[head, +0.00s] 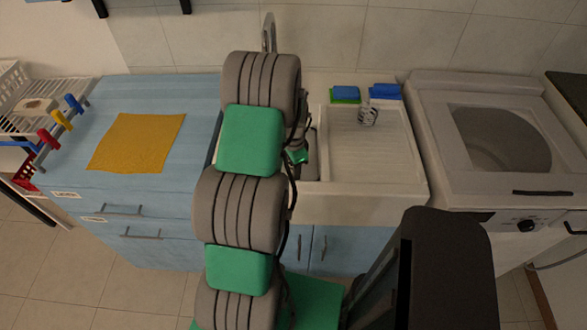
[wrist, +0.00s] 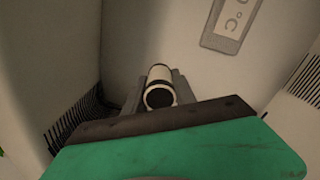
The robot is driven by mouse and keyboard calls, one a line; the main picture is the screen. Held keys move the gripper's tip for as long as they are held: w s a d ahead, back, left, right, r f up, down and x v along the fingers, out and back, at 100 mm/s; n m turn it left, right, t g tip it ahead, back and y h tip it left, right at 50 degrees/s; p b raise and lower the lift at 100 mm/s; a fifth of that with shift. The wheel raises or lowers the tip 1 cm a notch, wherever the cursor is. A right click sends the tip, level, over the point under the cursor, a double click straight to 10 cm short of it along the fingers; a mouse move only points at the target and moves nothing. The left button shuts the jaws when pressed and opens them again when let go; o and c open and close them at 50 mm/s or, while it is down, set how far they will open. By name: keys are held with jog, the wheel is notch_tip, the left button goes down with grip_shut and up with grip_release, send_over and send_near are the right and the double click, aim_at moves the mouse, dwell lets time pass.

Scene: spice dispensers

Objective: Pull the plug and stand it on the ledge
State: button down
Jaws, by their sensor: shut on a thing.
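A short cylinder with white and black bands, which looks like the plug (wrist: 158,76), sits between the fingers of my gripper (wrist: 157,90) in the wrist view. My gripper is shut on it. Its dark round end faces the camera. Its far end is hidden, so I cannot tell whether it still touches the surface below. In the head view my arm covers the plug and most of the basin side of the sink unit. The pale rim of the sink unit (head: 420,184) shows on the right; I cannot tell which part is the ledge.
Pale walls stand close around my gripper, one bearing a "°C" label (wrist: 231,22). Dark bristle-like strips (wrist: 75,118) lie at left. A patterned cup (head: 367,115) stands on the drainboard (head: 370,155); sponges (head: 346,92) lie behind it. The tap (head: 268,33) rises behind my arm.

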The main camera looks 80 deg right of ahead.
jog(key=shift+r+p, duration=1.1)
jog(key=shift+r, duration=0.9)
jog(key=shift+r, duration=0.1)
